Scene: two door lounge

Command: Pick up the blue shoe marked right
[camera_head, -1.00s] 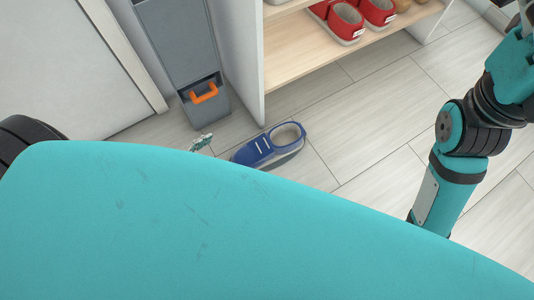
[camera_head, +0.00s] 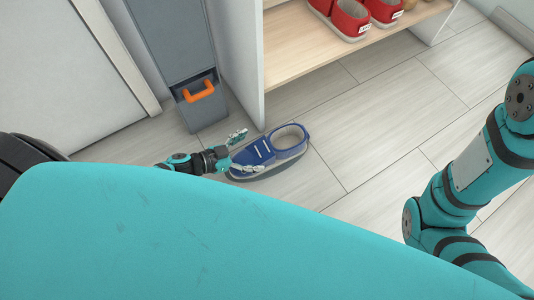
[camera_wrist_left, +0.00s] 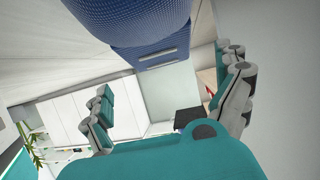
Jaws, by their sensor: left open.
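A blue shoe (camera_head: 264,152) with a grey sole and light strips lies on the floor tiles beside the shelf's side panel. No right marking can be read on it. My left gripper (camera_head: 246,152) is open at the left end of the shoe, one finger on its far side and one on its near side. Whether they touch it cannot be told. In the left wrist view the blue shoe (camera_wrist_left: 145,30) fills the top, just beyond the spread fingers of my left gripper (camera_wrist_left: 168,75). My right arm shows at the right, but its gripper is out of view.
A wooden shelf (camera_head: 300,58) with red shoes (camera_head: 350,17) stands behind the blue shoe; its white side panel (camera_head: 240,60) is close. A grey bin with an orange handle (camera_head: 198,90) stands to the left. Tiled floor (camera_head: 375,135) is clear to the right.

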